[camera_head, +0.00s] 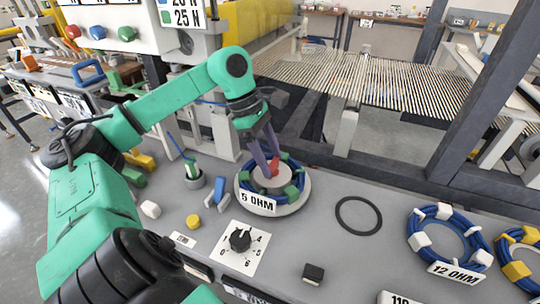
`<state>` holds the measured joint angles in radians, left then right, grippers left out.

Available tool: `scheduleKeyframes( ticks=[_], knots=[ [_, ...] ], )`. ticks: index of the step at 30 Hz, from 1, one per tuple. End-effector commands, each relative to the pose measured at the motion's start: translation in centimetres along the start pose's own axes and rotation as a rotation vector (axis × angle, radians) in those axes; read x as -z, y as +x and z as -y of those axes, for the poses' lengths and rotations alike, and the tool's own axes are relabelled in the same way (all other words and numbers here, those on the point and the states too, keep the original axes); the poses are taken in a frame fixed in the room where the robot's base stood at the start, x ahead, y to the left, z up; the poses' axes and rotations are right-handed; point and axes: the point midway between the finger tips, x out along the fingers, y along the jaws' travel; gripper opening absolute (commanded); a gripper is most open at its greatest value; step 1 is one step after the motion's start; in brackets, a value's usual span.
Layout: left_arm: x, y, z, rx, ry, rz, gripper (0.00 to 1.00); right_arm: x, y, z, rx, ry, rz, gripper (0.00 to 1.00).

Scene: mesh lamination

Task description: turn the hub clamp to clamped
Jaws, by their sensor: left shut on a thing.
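The hub (270,180) is a light grey round disc on the grey bench, with a blue 5 OHM cable coil (243,180) with green clips around it. The red hub clamp (275,164) stands up at the hub's middle. My left gripper (269,160) reaches down from above, and its purple fingers are shut on the red clamp. The fingers hide part of the clamp, so its turn angle is hard to tell. My right gripper is not in view.
A numbered dial (240,240) sits in front of the hub. A black ring (358,216) and a small black block (313,274) lie to the right. A 12 OHM coil (444,240) is farther right. A cup (194,180) with tools stands left of the hub.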

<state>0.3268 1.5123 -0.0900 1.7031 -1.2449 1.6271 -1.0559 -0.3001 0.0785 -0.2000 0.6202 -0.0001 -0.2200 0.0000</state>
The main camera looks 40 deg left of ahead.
Motion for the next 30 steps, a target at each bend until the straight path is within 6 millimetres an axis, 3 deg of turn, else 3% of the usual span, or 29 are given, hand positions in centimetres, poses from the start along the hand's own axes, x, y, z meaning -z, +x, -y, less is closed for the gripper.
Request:
scheduleKeyframes(
  ticks=[3,4,6,15,19,30],
  knots=[
    [0.0,0.0,-0.1,-0.003,0.001,0.001,0.09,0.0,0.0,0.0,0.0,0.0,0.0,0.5],
    [0.0,0.0,-0.1,-0.003,0.001,0.001,0.69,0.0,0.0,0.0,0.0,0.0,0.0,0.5],
    [0.0,0.0,0.0,-0.003,0.001,0.0,0.95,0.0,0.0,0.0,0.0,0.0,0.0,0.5],
    [0.0,-0.1,0.0,-0.001,0.0,0.0,0.95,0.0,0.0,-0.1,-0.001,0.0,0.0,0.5],
    [-0.1,-1.4,0.0,-0.002,0.0,0.0,0.95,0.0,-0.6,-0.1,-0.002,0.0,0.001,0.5],
    [-0.3,-12.2,0.0,-0.003,-0.001,0.0,0.95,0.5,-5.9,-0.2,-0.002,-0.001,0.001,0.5]
  ],
)
